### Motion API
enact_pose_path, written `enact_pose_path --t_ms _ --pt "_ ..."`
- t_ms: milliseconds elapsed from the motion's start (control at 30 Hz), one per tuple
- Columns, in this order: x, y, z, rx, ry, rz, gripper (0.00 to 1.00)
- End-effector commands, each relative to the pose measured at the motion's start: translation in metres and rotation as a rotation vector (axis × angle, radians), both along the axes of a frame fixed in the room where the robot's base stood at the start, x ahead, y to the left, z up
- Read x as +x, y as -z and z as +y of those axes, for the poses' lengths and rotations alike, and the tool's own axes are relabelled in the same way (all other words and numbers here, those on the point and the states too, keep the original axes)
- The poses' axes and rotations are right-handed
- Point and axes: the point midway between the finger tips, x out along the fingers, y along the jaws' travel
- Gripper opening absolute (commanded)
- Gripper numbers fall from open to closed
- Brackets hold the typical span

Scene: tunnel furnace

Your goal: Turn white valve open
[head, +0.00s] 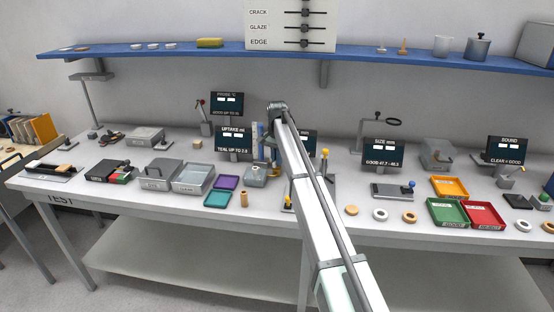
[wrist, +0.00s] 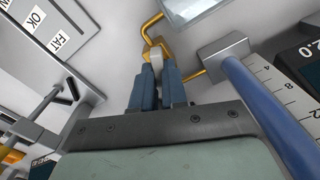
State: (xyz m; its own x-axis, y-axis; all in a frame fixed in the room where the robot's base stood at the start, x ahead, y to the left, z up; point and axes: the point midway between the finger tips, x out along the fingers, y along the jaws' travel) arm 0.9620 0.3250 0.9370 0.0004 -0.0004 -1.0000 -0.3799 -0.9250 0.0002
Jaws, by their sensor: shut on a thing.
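The white valve handle (wrist: 155,55) shows in the wrist view as a small pale piece between my fingertips, in front of a brass fitting (wrist: 153,43). Bent brass tubing (wrist: 188,74) runs from the fitting. My gripper (wrist: 156,68) has blue-grey fingers and is shut on the handle. In the head view my arm reaches to the middle of the bench, and the valve and fingertips are mostly hidden there. The handle's turn angle is hard to tell.
A grey box (head: 255,174) stands just left of my arm. A blue post (wrist: 265,110) and a ruler scale (wrist: 285,98) are close on the right in the wrist view. A blue shelf (head: 350,54) hangs above.

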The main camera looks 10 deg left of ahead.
Motion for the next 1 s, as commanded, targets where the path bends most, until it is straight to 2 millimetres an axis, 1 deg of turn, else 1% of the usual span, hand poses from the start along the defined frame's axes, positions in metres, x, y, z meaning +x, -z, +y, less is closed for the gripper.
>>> enact_pose_path --t_ms 200,500,733,1000 --pt "-0.0011 0.0000 0.0009 0.002 -0.178 0.002 0.00" --pt "-0.0014 0.0000 0.0008 0.002 -0.342 0.002 0.00" --pt "-0.0015 0.0001 0.0007 0.002 -0.396 0.003 0.00" --pt "-0.0018 0.0002 0.0006 0.002 -0.408 0.003 0.00"
